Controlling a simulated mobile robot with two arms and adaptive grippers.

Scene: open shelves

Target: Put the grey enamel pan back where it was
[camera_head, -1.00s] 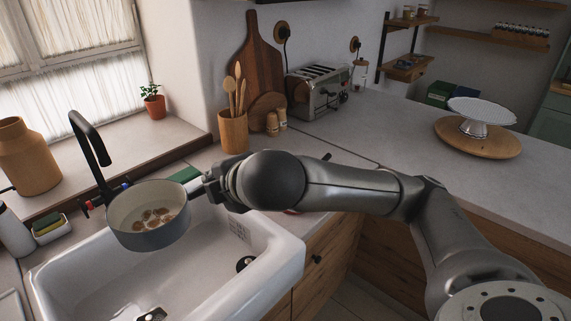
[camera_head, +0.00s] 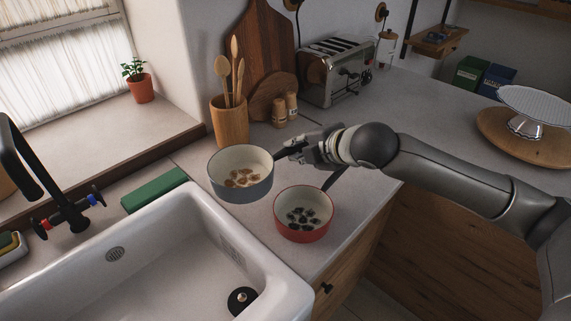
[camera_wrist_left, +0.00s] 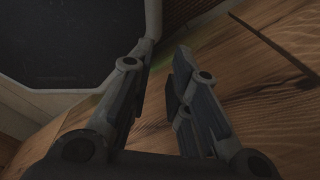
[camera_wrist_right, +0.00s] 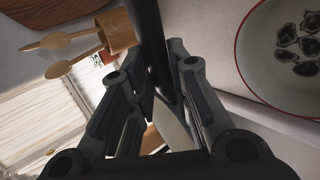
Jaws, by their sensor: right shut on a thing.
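The grey enamel pan (camera_head: 240,188) has a cream inside and holds several brown pieces. In the head view it is over the counter between the sink and the utensil pot, level. My right gripper (camera_head: 290,152) is shut on its dark handle, which also shows in the right wrist view (camera_wrist_right: 150,35). I cannot tell whether the pan's base touches the counter. A red pan (camera_head: 303,229) with dark pieces sits on the counter just right of and nearer than the grey pan. My left gripper (camera_wrist_left: 165,75) shows only in its wrist view, open and empty, near a wooden surface.
The white sink (camera_head: 200,215) with a black tap (camera_head: 68,205) is at left, a green sponge-like block (camera_head: 154,190) behind it. A wooden utensil pot (camera_head: 230,122), two shakers (camera_head: 285,108) and a toaster (camera_head: 335,75) stand behind. The counter (camera_head: 420,125) at right is clear up to the cake stand (camera_head: 535,110).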

